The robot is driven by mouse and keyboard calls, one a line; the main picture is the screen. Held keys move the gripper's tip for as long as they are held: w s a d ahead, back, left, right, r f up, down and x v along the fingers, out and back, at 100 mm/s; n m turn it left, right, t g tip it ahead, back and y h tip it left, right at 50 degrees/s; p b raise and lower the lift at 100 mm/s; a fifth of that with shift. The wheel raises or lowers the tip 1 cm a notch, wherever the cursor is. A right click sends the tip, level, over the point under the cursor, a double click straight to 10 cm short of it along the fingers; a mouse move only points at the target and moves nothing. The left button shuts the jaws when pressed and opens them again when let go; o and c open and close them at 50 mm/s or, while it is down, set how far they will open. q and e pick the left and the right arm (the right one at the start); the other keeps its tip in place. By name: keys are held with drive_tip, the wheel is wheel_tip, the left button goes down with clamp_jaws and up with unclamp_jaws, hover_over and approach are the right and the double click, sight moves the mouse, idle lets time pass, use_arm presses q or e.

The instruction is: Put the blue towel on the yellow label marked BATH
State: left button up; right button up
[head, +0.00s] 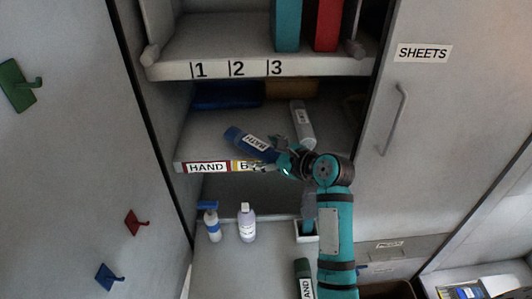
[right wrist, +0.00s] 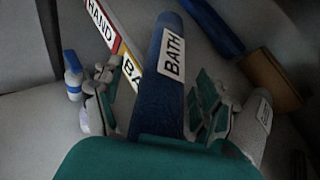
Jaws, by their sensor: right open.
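The blue towel (head: 250,141) is a roll with a white BATH tag. My right gripper (head: 284,158) is at the towel's near right end. In the right wrist view the open fingers (right wrist: 155,103) stand on either side of the towel (right wrist: 150,95); contact cannot be told. My left gripper is out of view.
A grey roll (head: 303,124) lies close right of the towel. A dark blue roll (head: 225,95) and a brown one (head: 290,89) lie behind. Two bottles (head: 247,224) stand below. The upper shelf (head: 175,70) overhangs. A cabinet door (head: 440,130) is at right.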

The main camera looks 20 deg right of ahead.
drive_tip(key=shift+s+d, duration=0.2)
drive_tip(key=b+v, duration=0.3)
drive_tip(key=v, duration=0.8)
drive_tip(key=shift+s+r, duration=0.2)
drive_tip(key=shift+r, duration=0.1)
drive_tip(key=shift+f, duration=0.1)
